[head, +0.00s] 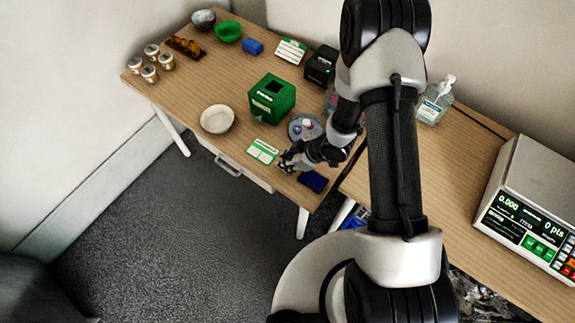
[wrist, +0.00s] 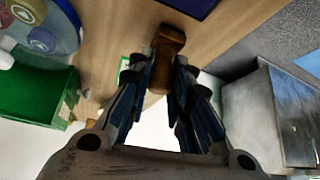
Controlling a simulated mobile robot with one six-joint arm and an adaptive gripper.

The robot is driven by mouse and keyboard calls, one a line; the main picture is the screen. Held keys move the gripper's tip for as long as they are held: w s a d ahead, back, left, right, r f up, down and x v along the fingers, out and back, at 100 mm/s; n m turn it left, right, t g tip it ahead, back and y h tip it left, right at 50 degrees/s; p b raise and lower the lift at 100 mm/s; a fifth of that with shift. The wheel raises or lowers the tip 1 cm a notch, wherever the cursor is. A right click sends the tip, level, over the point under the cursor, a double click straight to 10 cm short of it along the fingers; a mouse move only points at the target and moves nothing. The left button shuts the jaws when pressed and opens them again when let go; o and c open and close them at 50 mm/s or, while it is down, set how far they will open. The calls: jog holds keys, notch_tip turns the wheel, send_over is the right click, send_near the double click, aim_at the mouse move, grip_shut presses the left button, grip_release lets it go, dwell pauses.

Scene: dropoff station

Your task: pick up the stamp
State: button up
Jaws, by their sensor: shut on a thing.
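The stamp (wrist: 170,39), a small brown wooden piece with a knobbed end, is between my fingertips in the wrist view. My gripper (wrist: 160,78) is shut on it, and the fingers hide part of it. In the head view my gripper (head: 287,164) is low over the front edge of the wooden table (head: 185,85), between a green-and-white card (head: 263,151) and a dark blue pad (head: 312,181). The stamp cannot be made out clearly there. Whether it touches the table is unclear.
A round clear tray (head: 293,127) with small items is just behind my gripper. A green box (head: 272,98) and a white bowl (head: 217,119) stand to the left. A sanitizer bottle (head: 433,104) and a scale (head: 530,205) are at right. Bare table lies between bowl and jars (head: 150,73).

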grip_shut()
notch_tip(320, 180, up, 20)
jog(key=p, duration=0.9)
